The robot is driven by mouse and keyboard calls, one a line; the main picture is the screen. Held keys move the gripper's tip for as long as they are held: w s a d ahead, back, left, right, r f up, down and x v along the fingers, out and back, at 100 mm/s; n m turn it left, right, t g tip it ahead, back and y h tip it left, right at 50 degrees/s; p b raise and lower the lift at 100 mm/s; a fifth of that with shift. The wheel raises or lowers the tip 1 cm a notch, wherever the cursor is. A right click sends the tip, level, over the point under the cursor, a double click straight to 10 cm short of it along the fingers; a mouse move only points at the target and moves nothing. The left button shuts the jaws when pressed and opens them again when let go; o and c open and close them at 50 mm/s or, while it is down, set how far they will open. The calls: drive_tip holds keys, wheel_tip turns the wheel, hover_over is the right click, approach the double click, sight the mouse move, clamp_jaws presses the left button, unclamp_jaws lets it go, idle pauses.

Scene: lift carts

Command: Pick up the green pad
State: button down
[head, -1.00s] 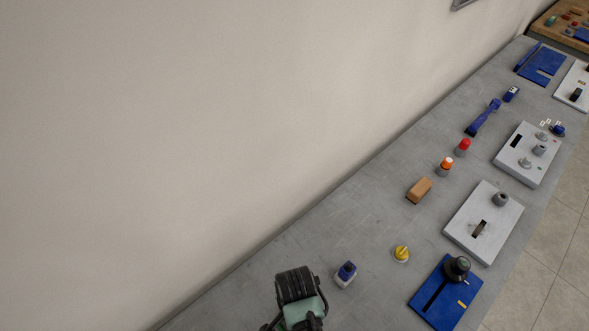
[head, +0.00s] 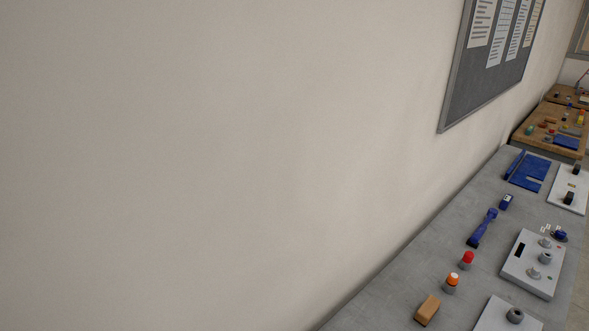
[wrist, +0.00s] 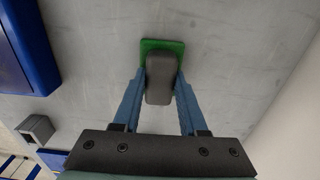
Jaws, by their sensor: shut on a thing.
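The green pad (wrist: 152,46) shows in the wrist view as a flat green square with a dark grey block (wrist: 159,80) on it. My gripper (wrist: 161,86) has its two blue-grey fingers on either side of the grey block and is shut on it. The pad lies just beyond the fingertips, over the grey table surface; I cannot tell whether it touches the table. The fingers partly cover the sides of the block. Neither my gripper nor the pad shows in the head view.
In the wrist view a blue part (wrist: 22,42) is at upper left and a grey hollow block (wrist: 36,130) at lower left. In the head view, the grey table holds a wooden block (head: 428,309), a red-topped part (head: 467,259) and a grey panel (head: 532,264). A wall runs along the table.

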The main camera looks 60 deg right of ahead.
drive_tip(key=shift+r, duration=0.1)
wheel_tip(320, 180, up, 10)
drive_tip(key=shift+f+b, duration=0.1)
drive_tip(key=shift+b, duration=0.25)
idle(0.4)
